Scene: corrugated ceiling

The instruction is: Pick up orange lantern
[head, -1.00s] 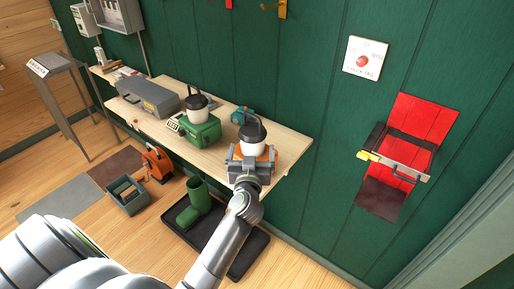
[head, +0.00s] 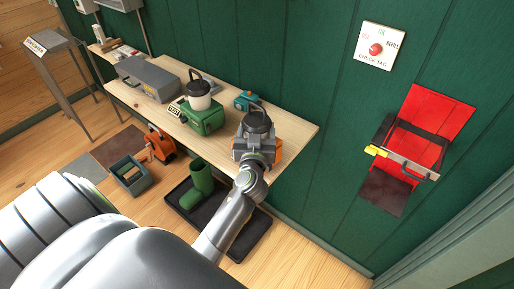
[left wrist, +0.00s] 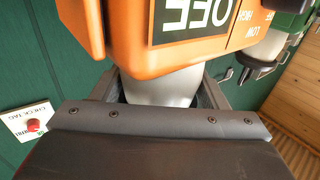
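The orange lantern (head: 276,153) stands on the wooden shelf at the right, with a black cap and handle on top. My left gripper (head: 256,134) reaches it from the front, and its fingers cover most of the lantern's middle. In the left wrist view the lantern's orange base (left wrist: 170,50) with its OFF label appears upside down. Its pale globe (left wrist: 163,88) is between the two spread dark fingers, with a narrow dark gap at the left one. Firm contact is not visible. My right gripper is in neither view.
A green lantern (head: 204,118), a small teal object (head: 245,99) and a grey case (head: 148,78) share the shelf (head: 165,116). Green boots (head: 199,182) stand on a black tray (head: 240,247) below. A red wall panel (head: 440,113) with a handle is at the right.

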